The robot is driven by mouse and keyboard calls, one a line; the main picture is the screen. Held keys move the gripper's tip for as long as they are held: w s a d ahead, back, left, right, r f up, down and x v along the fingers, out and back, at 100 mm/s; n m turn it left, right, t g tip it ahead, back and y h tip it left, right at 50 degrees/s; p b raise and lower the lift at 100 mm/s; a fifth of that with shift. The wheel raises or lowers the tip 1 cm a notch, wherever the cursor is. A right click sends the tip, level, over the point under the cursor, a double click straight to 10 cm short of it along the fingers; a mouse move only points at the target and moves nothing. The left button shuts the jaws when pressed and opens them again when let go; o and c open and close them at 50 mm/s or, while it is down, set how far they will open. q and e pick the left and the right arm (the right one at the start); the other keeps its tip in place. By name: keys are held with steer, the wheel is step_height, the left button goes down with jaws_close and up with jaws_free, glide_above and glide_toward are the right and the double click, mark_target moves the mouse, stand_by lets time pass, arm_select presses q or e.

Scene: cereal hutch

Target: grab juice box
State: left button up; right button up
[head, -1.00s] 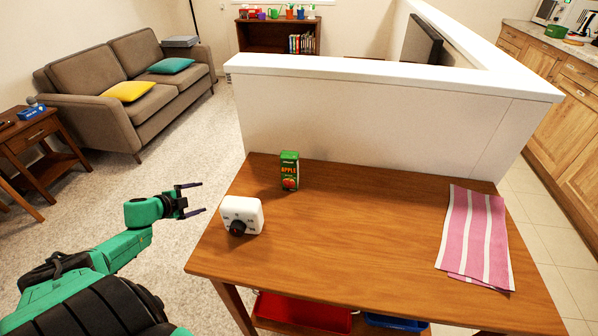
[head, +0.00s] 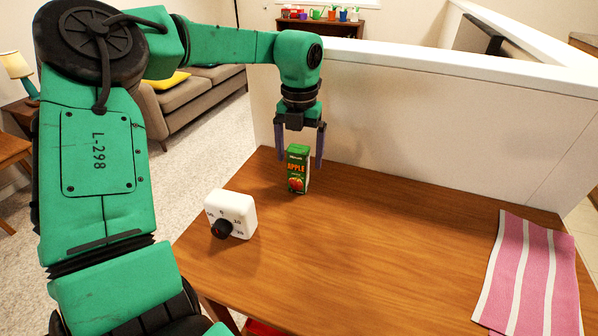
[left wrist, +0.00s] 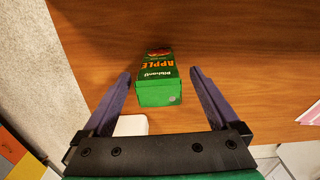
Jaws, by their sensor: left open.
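The juice box (head: 298,170) is green with the word APPLE and a red apple on it. It stands upright near the back left of the wooden table (head: 370,225). My left gripper (head: 300,162) is open and points down over the box. Its two fingers are on either side of the box's upper part in the head view. The left wrist view shows the box (left wrist: 156,85) between and beyond the open fingertips, with gaps on both sides. I cannot tell how far down the fingers reach. My right gripper is not in view.
A white timer (head: 232,213) with a black knob stands on the table in front of the box, to its left. A pink striped cloth (head: 527,275) lies at the right. A white half wall (head: 430,120) rises behind the table. The table's middle is clear.

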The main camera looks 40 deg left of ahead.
mark_target(298, 175)
arm_select(q)
step_height(298, 175, down, 7)
steer(key=shift+s+r, duration=0.15)
steer(key=shift+r, duration=0.15)
jaws_close()
steer(key=shift+r, duration=0.1)
